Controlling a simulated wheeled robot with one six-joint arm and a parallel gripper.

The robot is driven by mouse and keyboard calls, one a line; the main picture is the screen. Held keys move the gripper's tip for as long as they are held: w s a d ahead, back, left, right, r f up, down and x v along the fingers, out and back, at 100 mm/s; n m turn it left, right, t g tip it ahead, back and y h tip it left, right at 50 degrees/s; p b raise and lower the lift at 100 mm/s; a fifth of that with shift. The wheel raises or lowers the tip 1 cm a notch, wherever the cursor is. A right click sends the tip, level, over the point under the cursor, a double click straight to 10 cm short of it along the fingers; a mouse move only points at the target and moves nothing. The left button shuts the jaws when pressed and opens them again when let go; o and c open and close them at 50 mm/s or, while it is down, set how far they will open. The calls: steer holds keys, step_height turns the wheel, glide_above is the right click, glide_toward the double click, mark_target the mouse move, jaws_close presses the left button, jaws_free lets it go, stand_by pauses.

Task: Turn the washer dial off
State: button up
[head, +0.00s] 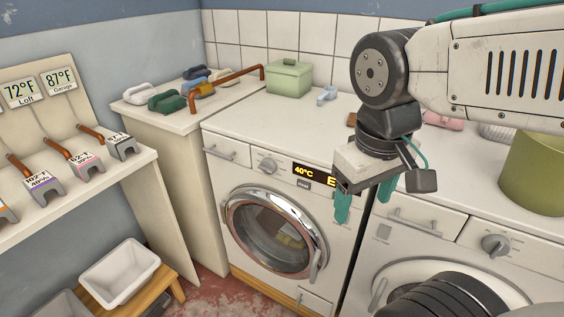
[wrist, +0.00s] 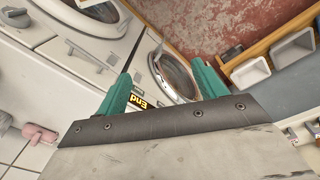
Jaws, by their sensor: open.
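The left front-loading machine (head: 225,175) has a round silver-grey dial (head: 265,163) on its front panel, left of a black display (head: 315,176). The display reads 40°C and E, the rest covered by my gripper; in the wrist view it reads End (wrist: 138,101). Its round door (head: 275,232) is shut, with laundry behind the glass. A second machine to the right has its own dial (head: 495,245). My gripper (head: 364,202) is open, its teal fingers apart and empty, in front of the panel and right of the left dial. The fingers also show in the wrist view (wrist: 161,72). The left dial is not clear there.
A drawer handle (head: 220,152) sits left of the left dial. A green box (head: 289,78) and a copper-coloured rail (head: 235,76) are at the back.

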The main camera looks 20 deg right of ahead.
steer(key=w+d+f+n+g+h, duration=0.3)
steer(key=w+d+n+h, duration=0.3)
steer(key=w, duration=0.4)
steer(key=n+t+h, duration=0.7)
steer(key=n+t, duration=0.7)
steer(key=n, duration=0.4)
glide_toward(265, 170)
steer(key=x, duration=0.9)
steer(key=shift+d, duration=0.1)
steer(key=c, duration=0.9)
